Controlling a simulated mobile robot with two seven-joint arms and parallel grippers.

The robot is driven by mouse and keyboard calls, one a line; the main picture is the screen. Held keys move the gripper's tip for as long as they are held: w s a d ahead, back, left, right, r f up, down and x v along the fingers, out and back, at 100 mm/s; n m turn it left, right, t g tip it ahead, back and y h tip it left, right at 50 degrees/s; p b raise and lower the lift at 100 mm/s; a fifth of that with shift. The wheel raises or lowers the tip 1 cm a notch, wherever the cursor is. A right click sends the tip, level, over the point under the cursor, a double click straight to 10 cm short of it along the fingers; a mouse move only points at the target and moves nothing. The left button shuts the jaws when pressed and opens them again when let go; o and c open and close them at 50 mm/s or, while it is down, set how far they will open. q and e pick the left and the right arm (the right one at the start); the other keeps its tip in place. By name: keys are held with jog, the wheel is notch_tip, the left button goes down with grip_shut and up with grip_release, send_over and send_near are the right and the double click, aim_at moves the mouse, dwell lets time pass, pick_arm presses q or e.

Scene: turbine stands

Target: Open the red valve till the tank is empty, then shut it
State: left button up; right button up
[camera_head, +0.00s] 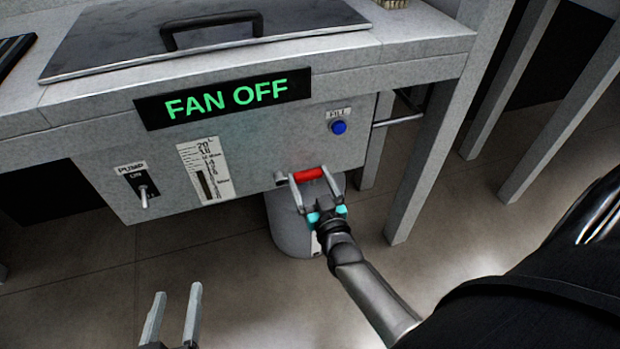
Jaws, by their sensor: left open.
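The red valve (308,174) is a short red handle at the lower right of the tank's grey front panel (255,150). My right gripper (312,177) has one finger at each end of the red handle and appears shut on it. The handle lies roughly level in the picture. The white level gauge (220,174) on the panel shows a dark column in its lower part; its figures are too small to read surely. My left gripper (174,308) is open and empty at the bottom left, apart from the panel.
A sign (224,103) reads "FAN OFF". A pump switch (144,197) is at the left and a blue fill button (339,128) at the upper right. A grey bucket (284,228) stands below the valve. A stand leg (412,190) is to the right.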

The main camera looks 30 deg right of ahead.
grip_shut()
dwell(0.4)
